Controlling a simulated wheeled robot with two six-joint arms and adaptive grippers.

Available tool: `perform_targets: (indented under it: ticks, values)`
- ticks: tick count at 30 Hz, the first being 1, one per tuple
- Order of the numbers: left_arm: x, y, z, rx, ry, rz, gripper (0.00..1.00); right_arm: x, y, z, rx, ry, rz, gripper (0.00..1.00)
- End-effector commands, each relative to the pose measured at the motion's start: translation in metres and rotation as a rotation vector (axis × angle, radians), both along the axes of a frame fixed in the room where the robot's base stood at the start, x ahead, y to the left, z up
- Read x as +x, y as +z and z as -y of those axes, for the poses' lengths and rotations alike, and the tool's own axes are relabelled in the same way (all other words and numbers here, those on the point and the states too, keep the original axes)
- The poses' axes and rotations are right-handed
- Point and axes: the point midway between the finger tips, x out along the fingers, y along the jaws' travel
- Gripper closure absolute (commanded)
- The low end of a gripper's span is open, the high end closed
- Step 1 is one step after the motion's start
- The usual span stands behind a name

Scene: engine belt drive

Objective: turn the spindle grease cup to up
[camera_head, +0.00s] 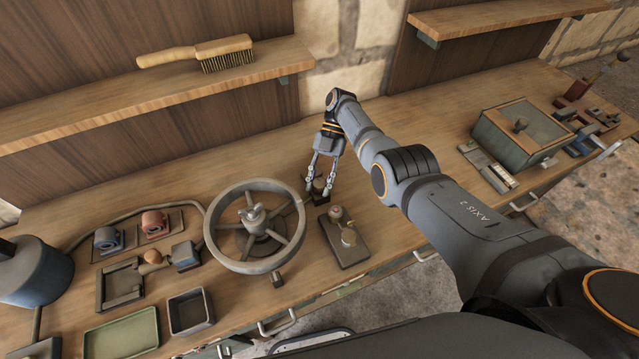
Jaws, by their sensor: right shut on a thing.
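My right gripper (319,191) reaches down to the bench just right of the large spoked wheel. My left gripper is not in view.
Trays (122,338) and small blocks lie left of the wheel. A lidded box (520,127) stands at the right. A brush (226,54) lies on the shelf. The bench behind the gripper is clear.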

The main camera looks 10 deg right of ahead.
Motion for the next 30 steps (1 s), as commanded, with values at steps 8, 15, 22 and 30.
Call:
perform_targets:
  ticks: [8, 15, 22, 30]
  values:
    - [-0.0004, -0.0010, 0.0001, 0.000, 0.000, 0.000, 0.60, 0.0005, 0.0005, 0.0004, 0.000, 0.011, 0.003, 0.98]
    - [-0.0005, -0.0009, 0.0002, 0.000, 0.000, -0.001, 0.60, 0.0006, 0.0006, 0.0004, -0.001, 0.011, 0.003, 0.61]
    - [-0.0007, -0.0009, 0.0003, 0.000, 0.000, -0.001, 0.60, 0.0002, 0.0004, 0.0003, 0.000, 0.011, 0.001, 0.43]
    - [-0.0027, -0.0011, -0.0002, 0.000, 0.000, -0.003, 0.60, -0.0001, 0.0002, 0.0002, 0.000, 0.010, 0.000, 0.43]
